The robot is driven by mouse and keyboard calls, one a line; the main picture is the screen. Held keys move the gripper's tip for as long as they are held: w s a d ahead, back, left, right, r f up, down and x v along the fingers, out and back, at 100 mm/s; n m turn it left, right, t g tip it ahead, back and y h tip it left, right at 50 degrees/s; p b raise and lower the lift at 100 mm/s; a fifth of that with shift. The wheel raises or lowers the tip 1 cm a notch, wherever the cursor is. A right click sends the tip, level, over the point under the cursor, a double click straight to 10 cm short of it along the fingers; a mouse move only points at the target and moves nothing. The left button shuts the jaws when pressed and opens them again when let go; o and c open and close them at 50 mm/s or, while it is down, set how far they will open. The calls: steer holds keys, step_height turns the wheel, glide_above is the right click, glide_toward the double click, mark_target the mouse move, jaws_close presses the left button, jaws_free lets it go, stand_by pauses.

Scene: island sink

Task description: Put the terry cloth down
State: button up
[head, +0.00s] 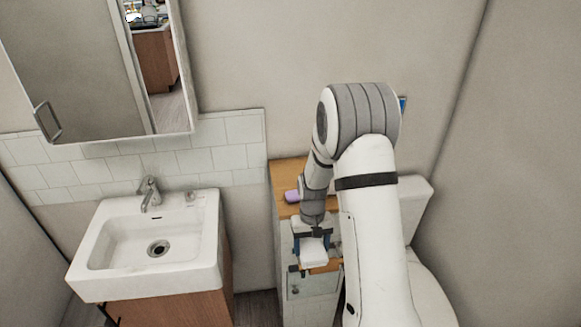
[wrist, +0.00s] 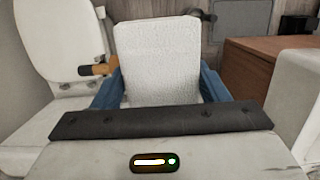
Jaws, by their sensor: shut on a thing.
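The white terry cloth (wrist: 158,62) is a folded, textured block between the two blue fingers of my gripper (wrist: 160,88) in the wrist view. My gripper is shut on it, with a finger at each side. In the head view the cloth (head: 313,258) is a small white patch at the end of my gripper (head: 312,246), in front of the narrow cabinet. I cannot tell whether the cloth touches anything below it. My arm hides part of the cabinet and toilet.
The narrow cabinet has a wooden top (head: 287,170) with a purple item (head: 292,196) on it. A white sink (head: 118,280) stands at the left, below a mirror (head: 85,65). The toilet (head: 432,285) is at the right. Floor shows between sink and cabinet.

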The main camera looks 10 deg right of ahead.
mark_target(313, 247)
step_height(313, 247, up, 6)
steer(key=p, duration=0.4)
steer(key=shift+p, duration=0.3)
steer(key=w+r+m, duration=0.5)
steer(key=r+m, duration=0.1)
steer(key=r, duration=0.3)
steer(key=w+r+m+t+y, duration=0.1)
steer(key=w+r+m, duration=0.5)
steer(key=r, duration=0.3)
steer(key=w+r+m, duration=0.5)
steer(key=r+m, duration=0.1)
steer(key=r, duration=0.3)
steer(key=shift+w+a+r+t+y+b, duration=0.15)
steer(key=shift+w+a+t+y+b, duration=0.1)
steer(key=shift+t+y+b, duration=0.2)
